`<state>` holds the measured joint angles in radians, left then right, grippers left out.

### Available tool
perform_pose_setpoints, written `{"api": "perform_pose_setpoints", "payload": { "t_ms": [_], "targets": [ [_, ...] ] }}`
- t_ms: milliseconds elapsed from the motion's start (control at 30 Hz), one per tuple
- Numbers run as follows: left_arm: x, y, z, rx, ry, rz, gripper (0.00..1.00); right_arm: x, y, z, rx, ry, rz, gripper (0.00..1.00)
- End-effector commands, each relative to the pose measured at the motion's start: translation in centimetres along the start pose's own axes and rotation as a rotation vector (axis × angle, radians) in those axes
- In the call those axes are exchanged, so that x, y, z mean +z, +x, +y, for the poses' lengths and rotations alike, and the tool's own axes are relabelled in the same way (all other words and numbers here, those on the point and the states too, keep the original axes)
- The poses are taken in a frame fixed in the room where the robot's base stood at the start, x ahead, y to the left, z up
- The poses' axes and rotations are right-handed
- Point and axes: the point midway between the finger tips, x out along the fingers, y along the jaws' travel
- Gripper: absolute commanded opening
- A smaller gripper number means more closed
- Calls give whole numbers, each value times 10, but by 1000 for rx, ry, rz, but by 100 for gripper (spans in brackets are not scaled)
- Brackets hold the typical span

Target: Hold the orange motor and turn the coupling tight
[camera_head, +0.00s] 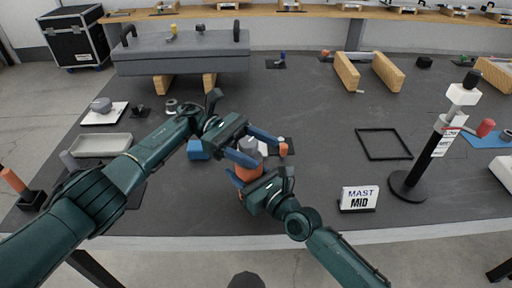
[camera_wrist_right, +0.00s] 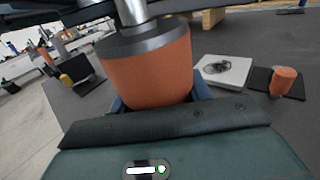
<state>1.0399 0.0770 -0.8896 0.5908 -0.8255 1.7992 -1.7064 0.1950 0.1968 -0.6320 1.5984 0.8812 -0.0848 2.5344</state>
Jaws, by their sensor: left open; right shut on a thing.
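The orange motor (camera_head: 248,173) stands upright near the middle of the table's front in the head view. It fills the middle of the right wrist view (camera_wrist_right: 148,75), with a dark grey collar and a metal shaft above it. My right gripper (camera_head: 240,181) is shut on the orange motor, with blue fingers at its sides. My left gripper (camera_head: 262,151) is open, its blue fingers on either side of the grey coupling (camera_head: 248,147) on top of the motor. Whether the fingers touch the coupling cannot be told. The lower motor is partly hidden by my right gripper.
A MAST MID sign (camera_head: 360,198), a black square frame (camera_head: 383,144) and a black stand (camera_head: 410,184) are to the right. A grey tray (camera_head: 101,145) lies left. A grey slab (camera_head: 180,55) on wooden blocks stands behind.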

Motion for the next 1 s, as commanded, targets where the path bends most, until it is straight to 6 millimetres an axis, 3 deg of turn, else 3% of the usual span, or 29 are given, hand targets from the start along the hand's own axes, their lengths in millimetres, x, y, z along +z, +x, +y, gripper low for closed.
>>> {"api": "perform_pose_setpoints", "payload": {
  "t_ms": [167,400,600,1000],
  "targets": [
    [16,-1,0,1,5,1,61,0,0,0,0,2,1,3],
    [64,0,0,-1,4,1,61,0,0,0,0,2,1,3],
    [92,0,0,0,2,1,61,-1,0,0,-1,2,1,3],
    [100,0,0,0,0,0,61,0,0,-1,-1,1,1,3]
  ]
}}
